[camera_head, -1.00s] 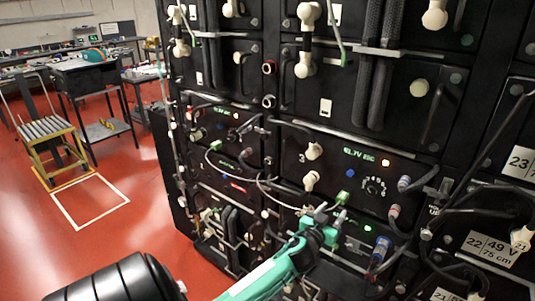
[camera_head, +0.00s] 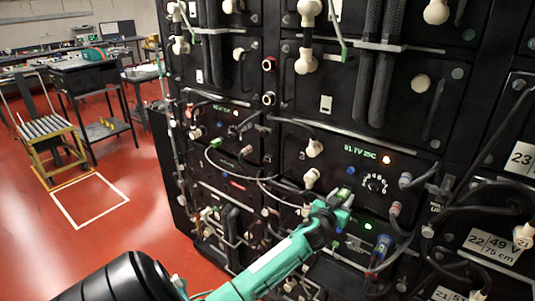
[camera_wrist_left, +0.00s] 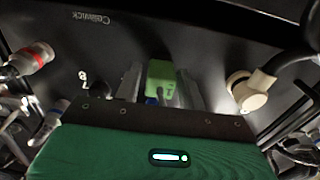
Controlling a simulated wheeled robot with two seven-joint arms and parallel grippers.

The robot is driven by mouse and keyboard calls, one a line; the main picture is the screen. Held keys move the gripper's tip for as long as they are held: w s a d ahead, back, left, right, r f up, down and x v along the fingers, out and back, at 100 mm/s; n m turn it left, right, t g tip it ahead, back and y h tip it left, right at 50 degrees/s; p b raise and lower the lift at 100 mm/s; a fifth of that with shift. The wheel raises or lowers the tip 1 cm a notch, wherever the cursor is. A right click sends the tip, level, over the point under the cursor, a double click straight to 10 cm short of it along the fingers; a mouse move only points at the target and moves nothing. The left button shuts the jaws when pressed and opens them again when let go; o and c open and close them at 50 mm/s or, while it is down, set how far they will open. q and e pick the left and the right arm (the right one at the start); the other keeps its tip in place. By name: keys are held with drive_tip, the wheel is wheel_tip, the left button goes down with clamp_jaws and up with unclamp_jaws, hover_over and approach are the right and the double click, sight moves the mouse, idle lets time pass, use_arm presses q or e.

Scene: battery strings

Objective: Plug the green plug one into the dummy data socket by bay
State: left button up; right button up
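My left gripper (camera_head: 338,197) reaches up to the front of the black rack, below the dial panel. In the left wrist view a green plug (camera_wrist_left: 161,75) sits between the two grey fingers of the gripper (camera_wrist_left: 162,92), which look shut on it. A small blue part shows under the plug. In the head view a small green piece (camera_head: 343,194) shows at the fingertips. The dummy data socket cannot be made out; the gripper hides part of the panel. My right gripper is not in view.
A pale cable (camera_head: 228,168) loops across the rack front toward the gripper. A white knob (camera_wrist_left: 250,90) and a red-and-grey connector (camera_wrist_left: 30,60) flank the fingers. Dark cables (camera_head: 470,195) hang at right. Red floor (camera_head: 150,235) is open at left.

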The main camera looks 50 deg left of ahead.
use_arm(q)
clamp_jaws()
drive_tip(key=shift+s, duration=0.15)
drive_tip(key=shift+s+d, duration=0.1)
drive_tip(key=shift+s, duration=0.35)
drive_tip(key=shift+s+d, duration=0.1)
drive_tip(key=shift+s, duration=0.2)
drive_tip(key=shift+s+d+p, duration=0.15)
drive_tip(key=shift+s+p, duration=0.2)
drive_tip(key=shift+s, duration=0.15)
drive_tip(key=shift+s, duration=0.15)
